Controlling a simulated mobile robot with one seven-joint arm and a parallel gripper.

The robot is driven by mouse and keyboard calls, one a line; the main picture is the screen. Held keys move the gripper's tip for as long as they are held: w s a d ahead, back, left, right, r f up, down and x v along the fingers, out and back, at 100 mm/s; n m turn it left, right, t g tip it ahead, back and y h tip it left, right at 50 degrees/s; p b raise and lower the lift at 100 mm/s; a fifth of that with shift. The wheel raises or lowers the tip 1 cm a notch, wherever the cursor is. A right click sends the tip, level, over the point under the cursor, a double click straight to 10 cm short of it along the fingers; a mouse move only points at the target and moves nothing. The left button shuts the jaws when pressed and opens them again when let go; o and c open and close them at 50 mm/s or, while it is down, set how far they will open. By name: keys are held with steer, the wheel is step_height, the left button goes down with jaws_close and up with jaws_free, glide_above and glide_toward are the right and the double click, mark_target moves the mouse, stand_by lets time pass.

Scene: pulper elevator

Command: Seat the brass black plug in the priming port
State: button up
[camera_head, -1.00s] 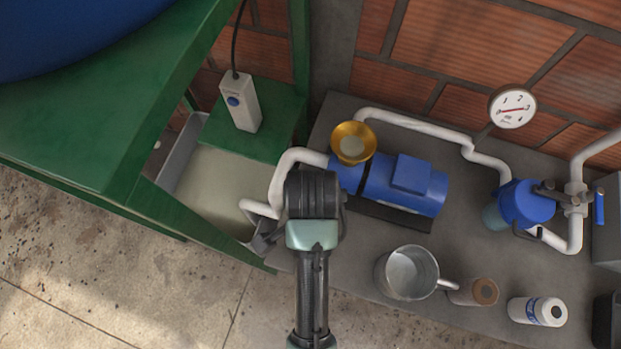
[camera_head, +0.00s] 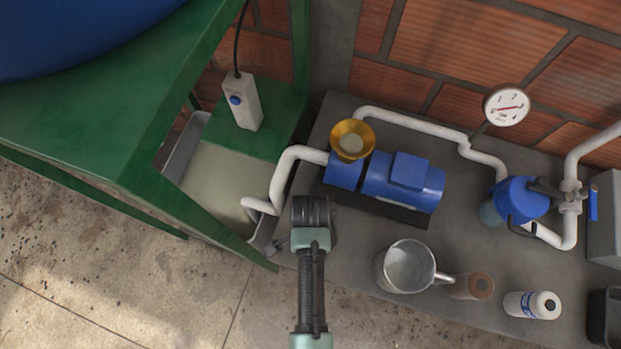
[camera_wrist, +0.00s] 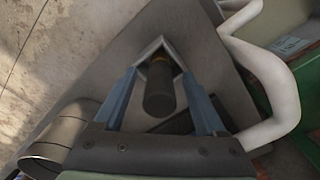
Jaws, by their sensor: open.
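The plug (camera_wrist: 158,92) is a dark cylinder with a brass-coloured band at its far end, in the middle of the wrist view. My gripper (camera_wrist: 158,48) is open, with its two fingers on either side of the plug; whether they touch it I cannot tell. In the head view my gripper (camera_head: 280,244) is low at the bench's front left, and the plug does not show there. The blue pump (camera_head: 402,182) stands on the bench, with a gold funnel (camera_head: 352,140) on its left end. The priming port itself is not visible; the funnel covers that spot.
White pipe (camera_head: 285,170) curves down close to my gripper's left. A green frame (camera_head: 130,150) stands at left. Bare bench lies between pump and jug.

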steer(key=shift+f, duration=0.4)
jaws_close()
steer(key=shift+r, duration=0.1)
